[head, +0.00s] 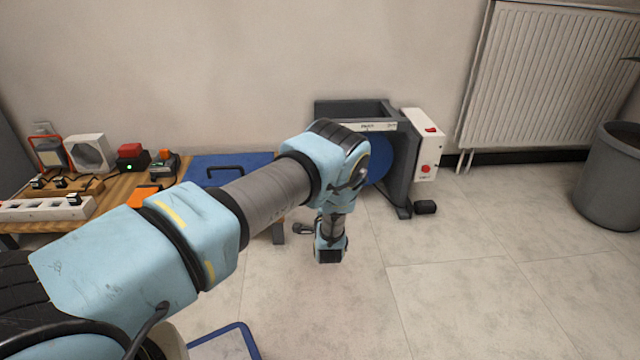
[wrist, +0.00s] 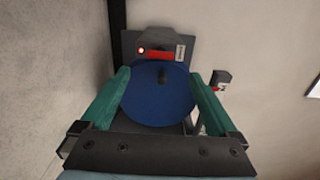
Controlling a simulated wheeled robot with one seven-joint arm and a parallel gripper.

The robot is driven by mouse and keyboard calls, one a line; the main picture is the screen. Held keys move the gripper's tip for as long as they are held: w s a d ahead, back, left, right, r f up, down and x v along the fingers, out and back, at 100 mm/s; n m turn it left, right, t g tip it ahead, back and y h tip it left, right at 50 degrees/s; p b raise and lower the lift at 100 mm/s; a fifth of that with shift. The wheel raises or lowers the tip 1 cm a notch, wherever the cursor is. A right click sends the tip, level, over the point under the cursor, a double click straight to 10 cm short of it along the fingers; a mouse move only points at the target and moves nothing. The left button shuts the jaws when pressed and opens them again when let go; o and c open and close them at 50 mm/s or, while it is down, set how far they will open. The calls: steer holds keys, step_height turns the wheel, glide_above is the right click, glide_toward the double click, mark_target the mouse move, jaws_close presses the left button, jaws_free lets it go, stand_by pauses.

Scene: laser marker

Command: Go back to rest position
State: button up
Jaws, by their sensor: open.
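My arm reaches from the lower left to the middle of the head view and bends down at its end, over the floor. In the wrist view my gripper (wrist: 157,75) is open, with its two green fingers spread and nothing held between them. In the head view the fingers cannot be made out, and my arm's end is in front of and left of the grey machine.
The grey machine frame (head: 397,165) stands by the wall, its blue disc (head: 380,160) partly hidden, with a white control box (head: 424,143) beside it. A wooden table (head: 120,190) with several devices is at left. A grey bin (head: 607,180) is at right. Floor (head: 470,270) at front right is clear.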

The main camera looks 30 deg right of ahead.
steer(key=shift+s+a, duration=0.25)
steer(key=shift+s, duration=0.25)
steer(key=w+a+r+n+g+y+p, duration=0.2)
steer(key=w+a+r+n+g+y, duration=0.1)
steer(key=w+a+r+n, duration=0.5)
steer(key=w+a+r+n+g+y+p, duration=0.15)
steer(key=a+r+n+g, duration=0.25)
steer(key=a+r, duration=0.85)
steer(key=s+a+r+n+g+y+p, duration=0.1)
steer(key=s+a+r+n+g, duration=0.15)
steer(key=s+a+r, duration=0.4)
steer(key=s+a+r+n+g+y+p, duration=0.1)
steer(key=s+a+r+n+g, duration=0.15)
steer(key=a, duration=0.65)
steer(key=s+a+r+n+g+p, duration=0.1)
steer(key=s+a+r+n, duration=0.2)
steer(key=s+a, duration=0.45)
steer(key=s+a+r+n+g, duration=0.2)
steer(key=s+a+r, duration=0.15)
steer(key=s, duration=0.65)
step_height(320, 180, up, 37)
steer(key=p, duration=3.8)
steer(key=shift+w+a+y, duration=0.25)
steer(key=shift+w+y, duration=0.05)
steer(key=shift+y, duration=0.15)
